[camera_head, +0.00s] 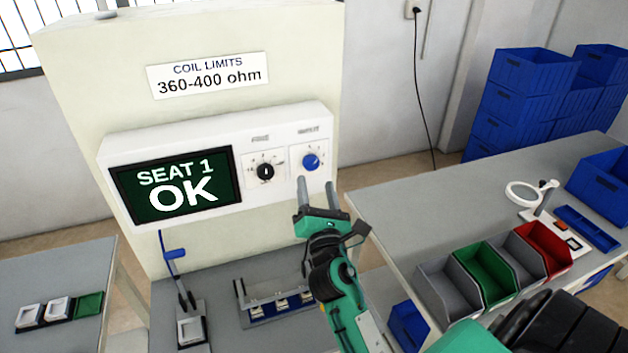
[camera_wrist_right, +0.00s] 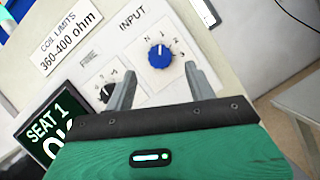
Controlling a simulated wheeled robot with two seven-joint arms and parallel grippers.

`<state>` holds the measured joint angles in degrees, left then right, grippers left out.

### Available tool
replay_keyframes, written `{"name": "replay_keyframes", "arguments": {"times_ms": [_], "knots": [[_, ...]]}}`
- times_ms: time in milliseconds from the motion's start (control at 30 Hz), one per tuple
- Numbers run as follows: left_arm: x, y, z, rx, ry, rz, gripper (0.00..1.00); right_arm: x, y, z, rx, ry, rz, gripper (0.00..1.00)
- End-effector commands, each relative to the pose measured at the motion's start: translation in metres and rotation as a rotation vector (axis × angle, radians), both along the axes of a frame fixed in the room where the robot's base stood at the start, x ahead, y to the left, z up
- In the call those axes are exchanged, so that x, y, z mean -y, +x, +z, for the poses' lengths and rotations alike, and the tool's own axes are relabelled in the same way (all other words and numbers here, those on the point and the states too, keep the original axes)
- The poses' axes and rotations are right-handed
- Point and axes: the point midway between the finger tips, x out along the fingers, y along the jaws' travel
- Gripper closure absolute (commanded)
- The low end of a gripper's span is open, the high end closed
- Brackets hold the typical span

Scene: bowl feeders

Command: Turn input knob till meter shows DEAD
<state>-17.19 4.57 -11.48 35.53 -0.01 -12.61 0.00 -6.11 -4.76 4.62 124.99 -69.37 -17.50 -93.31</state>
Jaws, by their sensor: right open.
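The blue input knob (camera_head: 311,162) is on the right of the white meter box (camera_head: 222,136). In the right wrist view the knob (camera_wrist_right: 159,56) sits under the word INPUT, with marks around its dial. The meter screen (camera_head: 176,187) reads SEAT 1 OK; part of it shows in the wrist view (camera_wrist_right: 50,128). My right gripper (camera_head: 316,182) is open just below and in front of the knob. Its two fingers (camera_wrist_right: 163,82) are spread to either side of the knob in the wrist view, apart from it. My left gripper is not in view.
A black knob (camera_head: 265,171) sits left of the blue one. A sign (camera_head: 208,75) reads COIL LIMITS 360-400 ohm. Below the box are a probe stand (camera_head: 190,330) and a fixture (camera_head: 275,299) with several small parts. Colored bins (camera_head: 482,275) stand on the right table.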

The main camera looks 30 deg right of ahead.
Motion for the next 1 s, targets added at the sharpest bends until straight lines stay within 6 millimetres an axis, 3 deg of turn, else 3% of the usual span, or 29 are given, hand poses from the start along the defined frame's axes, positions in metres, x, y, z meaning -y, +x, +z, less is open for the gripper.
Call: {"name": "replay_keyframes", "arguments": {"times_ms": [33,200,400,1000], "knots": [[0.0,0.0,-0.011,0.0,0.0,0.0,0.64,-0.005,-0.011,-0.011,-0.002,0.002,0.0,0.45],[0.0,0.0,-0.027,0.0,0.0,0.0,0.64,-0.018,-0.041,-0.022,-0.002,0.001,0.0,0.45],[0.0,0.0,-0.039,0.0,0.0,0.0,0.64,-0.029,-0.065,-0.029,0.0,0.0,-0.001,0.45],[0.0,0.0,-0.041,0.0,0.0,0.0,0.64,-0.033,-0.074,-0.029,0.001,0.0,0.0,0.45]]}}
